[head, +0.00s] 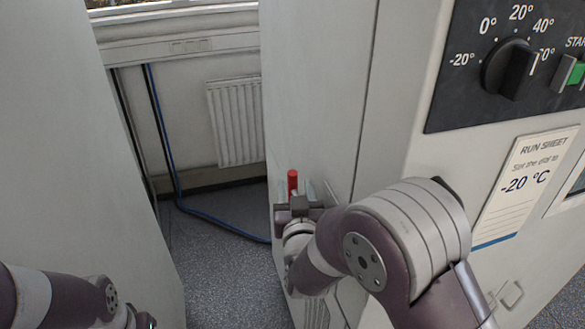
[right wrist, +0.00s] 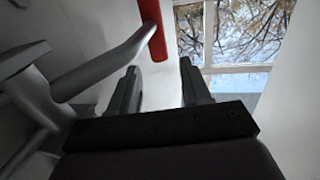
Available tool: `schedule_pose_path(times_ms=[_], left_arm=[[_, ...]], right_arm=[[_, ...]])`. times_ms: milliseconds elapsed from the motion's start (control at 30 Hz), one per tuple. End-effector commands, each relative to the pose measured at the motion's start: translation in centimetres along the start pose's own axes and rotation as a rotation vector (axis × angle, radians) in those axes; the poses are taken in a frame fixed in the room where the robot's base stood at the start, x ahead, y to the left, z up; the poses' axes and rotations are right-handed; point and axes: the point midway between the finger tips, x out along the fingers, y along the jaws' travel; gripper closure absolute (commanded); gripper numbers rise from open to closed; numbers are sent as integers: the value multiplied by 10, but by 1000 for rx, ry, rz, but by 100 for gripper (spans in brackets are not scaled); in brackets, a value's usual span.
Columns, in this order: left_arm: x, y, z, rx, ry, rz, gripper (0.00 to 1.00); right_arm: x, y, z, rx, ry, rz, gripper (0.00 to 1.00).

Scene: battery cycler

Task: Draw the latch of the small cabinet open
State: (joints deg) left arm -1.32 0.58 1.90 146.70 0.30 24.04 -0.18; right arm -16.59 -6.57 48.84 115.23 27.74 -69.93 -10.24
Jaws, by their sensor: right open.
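The latch shows in the right wrist view as a grey metal lever (right wrist: 105,62) with a red grip (right wrist: 153,32) at its end. In the head view the red grip (head: 292,182) stands upright beside the pale cabinet (head: 318,90). My right gripper (head: 305,203) is at the latch, partly hidden by its own arm. In the wrist view its two black fingers (right wrist: 158,72) are apart with nothing between them. The lever passes just beyond and left of the left finger. My left arm shows at the lower left; its gripper is out of the picture.
A dial panel (head: 462,95) and a run sheet (head: 522,180) are on the cabinet front at the right. A grey panel (head: 65,130) stands at the left. Between them lie open floor (head: 215,215), a blue cable (head: 168,150) and a radiator (head: 236,122) on the far wall.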

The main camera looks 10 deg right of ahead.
Motion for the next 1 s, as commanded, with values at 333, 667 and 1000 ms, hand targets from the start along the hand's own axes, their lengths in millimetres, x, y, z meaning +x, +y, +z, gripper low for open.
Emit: schedule_pose_path(times_ms=[333, 667, 1000], left_arm=[[-15, 0, -2, 0, 0, 0, 100], [-15, 0, -2, 0, 0, 0, 100], [-14, 0, -2, 0, 0, 0, 100]], right_arm=[[50, 0, 0, -1, -1, 0, 52], [53, 0, 1, -1, -1, -1, 56], [54, -1, 1, 0, -1, -4, 100]])
